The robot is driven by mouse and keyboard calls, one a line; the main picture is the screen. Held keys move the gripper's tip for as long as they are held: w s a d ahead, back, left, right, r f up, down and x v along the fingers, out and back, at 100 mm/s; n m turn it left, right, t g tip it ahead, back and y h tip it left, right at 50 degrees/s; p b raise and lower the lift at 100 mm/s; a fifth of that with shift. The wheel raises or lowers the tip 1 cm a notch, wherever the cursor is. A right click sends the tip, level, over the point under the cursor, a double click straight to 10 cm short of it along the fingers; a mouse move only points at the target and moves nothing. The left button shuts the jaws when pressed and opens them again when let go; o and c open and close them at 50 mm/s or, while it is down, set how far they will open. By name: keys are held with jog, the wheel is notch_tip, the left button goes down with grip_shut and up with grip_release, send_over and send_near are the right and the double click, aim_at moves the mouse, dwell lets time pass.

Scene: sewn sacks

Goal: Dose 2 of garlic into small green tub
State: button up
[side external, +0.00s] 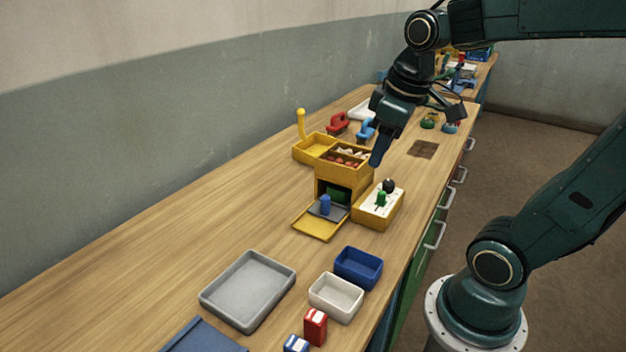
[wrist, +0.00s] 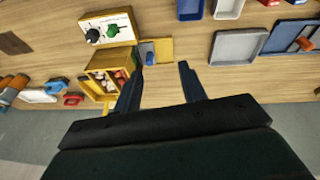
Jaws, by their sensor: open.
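A yellow box (side external: 343,173) stands mid-bench with an open top in compartments. One holds whitish pieces (side external: 348,149) that may be garlic; another holds reddish pieces (side external: 345,160). A dark green thing (side external: 336,194), perhaps the small green tub, sits in the lower front opening, mostly in shadow. A grey plate with a blue knob (side external: 325,204) lies before that opening. My gripper (side external: 378,158) is above and right of the box in the side view. In the wrist view my gripper (wrist: 160,62) is open and empty, with the box (wrist: 106,72) left of its fingers.
A yellow-sided panel (side external: 378,206) with green and black knobs stands beside the box. A yellow tray (side external: 314,147) adjoins it behind. Grey (side external: 248,290), white (side external: 336,297) and blue (side external: 358,268) trays lie nearer the camera. Red (side external: 338,123) and blue (side external: 366,130) handled tools stand behind.

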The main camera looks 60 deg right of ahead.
jog(key=s+a+m+t, duration=0.1)
jog(key=s+a+t, duration=0.1)
jog(key=s+a, duration=0.3)
jog(key=shift+a+f+t+y, duration=0.2)
jog(key=shift+a+t+y, duration=0.15)
jog(key=shift+a, duration=0.35)
jog(key=shift+d, duration=0.1)
jog(key=w+d+f+m+g, duration=0.1)
jog(key=w+d, duration=0.3)
jog(key=d, duration=0.5)
jog(key=w+d+f+m+g, duration=0.1)
jog(key=w+d+g, duration=0.3)
jog(key=d, duration=0.6)
jog(key=shift+d+f+m+g, duration=0.3)
jog(key=shift+f+m+g, duration=0.1)
jog(key=shift+f, duration=0.45)
jog(key=shift+f, duration=0.15)
